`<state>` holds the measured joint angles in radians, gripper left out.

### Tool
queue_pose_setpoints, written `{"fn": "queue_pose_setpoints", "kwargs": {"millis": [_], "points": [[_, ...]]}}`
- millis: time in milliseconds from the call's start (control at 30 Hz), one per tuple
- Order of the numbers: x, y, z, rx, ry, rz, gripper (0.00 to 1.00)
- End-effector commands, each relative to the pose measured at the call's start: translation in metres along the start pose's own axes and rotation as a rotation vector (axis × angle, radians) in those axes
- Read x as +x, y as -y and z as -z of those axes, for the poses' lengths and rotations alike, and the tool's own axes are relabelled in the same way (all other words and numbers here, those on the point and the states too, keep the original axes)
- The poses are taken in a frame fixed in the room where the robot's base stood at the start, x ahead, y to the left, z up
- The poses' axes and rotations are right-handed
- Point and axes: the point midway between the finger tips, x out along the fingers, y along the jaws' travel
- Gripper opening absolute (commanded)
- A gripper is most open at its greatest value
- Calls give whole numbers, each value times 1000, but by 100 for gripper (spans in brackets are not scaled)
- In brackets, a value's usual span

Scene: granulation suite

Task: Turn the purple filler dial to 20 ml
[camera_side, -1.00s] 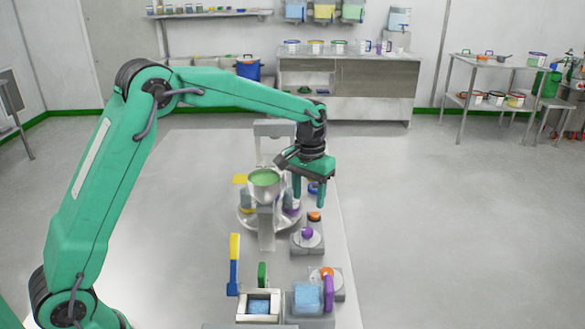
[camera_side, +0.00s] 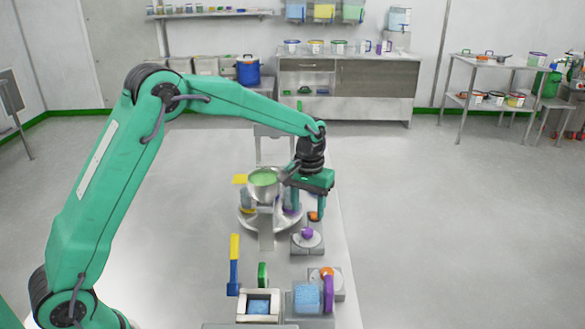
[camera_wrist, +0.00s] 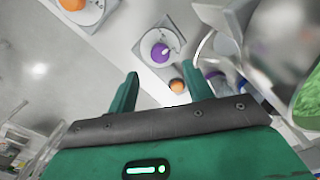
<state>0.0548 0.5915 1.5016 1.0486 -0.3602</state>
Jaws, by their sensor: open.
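The purple dial (camera_side: 308,233) sits on a pale round plate on a grey block, near the right edge of the table. In the wrist view the purple dial (camera_wrist: 160,52) shows with a light pointer mark on it, beyond my fingertips; the scale is too small to read. An orange knob (camera_side: 315,216) is right behind it, and it also shows in the wrist view (camera_wrist: 177,85). My gripper (camera_side: 307,213) is open and empty, pointing down, above and behind the dial and apart from it. Its two green fingers (camera_wrist: 160,82) show in the wrist view.
A second dial, orange (camera_side: 327,273), is nearer the camera, beside a purple handle (camera_side: 329,293) and a blue-filled box (camera_side: 307,298). A blue and yellow tool (camera_side: 234,265) stands at left.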

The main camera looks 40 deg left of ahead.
Motion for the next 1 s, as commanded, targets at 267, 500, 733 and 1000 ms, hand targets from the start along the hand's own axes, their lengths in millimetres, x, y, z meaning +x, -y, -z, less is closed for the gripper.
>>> {"fn": "queue_pose_setpoints", "kwargs": {"millis": [267, 500, 733, 1000], "points": [[42, 0, 0, 0, 3, 1, 51], [63, 0, 0, 0, 1, 0, 51], [67, 0, 0, 0, 0, 0, 51], [67, 0, 0, 0, 0, 0, 29]]}}
